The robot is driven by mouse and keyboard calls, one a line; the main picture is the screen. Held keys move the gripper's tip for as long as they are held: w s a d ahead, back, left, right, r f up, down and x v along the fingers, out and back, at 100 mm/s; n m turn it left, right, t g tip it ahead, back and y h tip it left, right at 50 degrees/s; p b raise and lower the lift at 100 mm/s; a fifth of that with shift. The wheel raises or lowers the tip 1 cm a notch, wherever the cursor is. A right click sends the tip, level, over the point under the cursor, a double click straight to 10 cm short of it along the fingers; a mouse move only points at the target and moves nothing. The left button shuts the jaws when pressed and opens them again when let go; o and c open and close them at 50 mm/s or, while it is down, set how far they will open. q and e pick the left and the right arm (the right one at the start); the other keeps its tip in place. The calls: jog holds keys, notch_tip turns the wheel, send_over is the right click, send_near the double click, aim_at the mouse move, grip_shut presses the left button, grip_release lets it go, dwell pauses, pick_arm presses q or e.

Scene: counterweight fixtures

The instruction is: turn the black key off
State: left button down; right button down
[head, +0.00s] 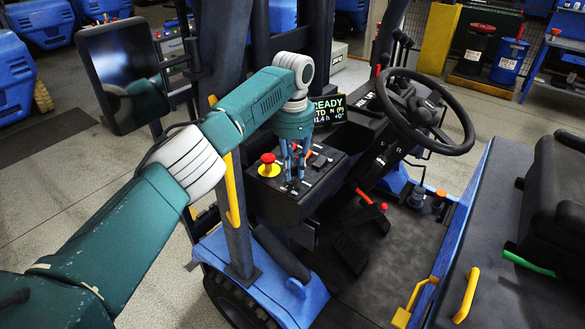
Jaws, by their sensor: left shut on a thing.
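A black control panel (314,195) stands on the left side of the forklift's cab. My left gripper (293,178) reaches straight down to this panel, its blue fingers closed together at the panel's top. The gripper is shut on the black key, which is mostly hidden between the fingertips. I cannot make out which way the key is turned. The display (328,109) behind the gripper is lit and reads "READY". My right gripper is not in view.
A red mushroom button on a yellow base (268,165) sits just left of my gripper. A dark upright post (238,200) with a yellow handle (231,190) stands close to my left arm.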

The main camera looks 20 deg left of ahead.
pick_arm(q)
jog(key=n, duration=0.2)
jog(key=shift+w+r+n, duration=0.1)
jog(key=shift+n, duration=0.2)
jog(key=shift+w+r+n, duration=0.1)
jog(key=shift+w+n, duration=0.05)
jog(key=shift+n, duration=1.95)
jog(key=c, duration=1.7)
grip_release()
jog(key=shift+o, duration=0.7)
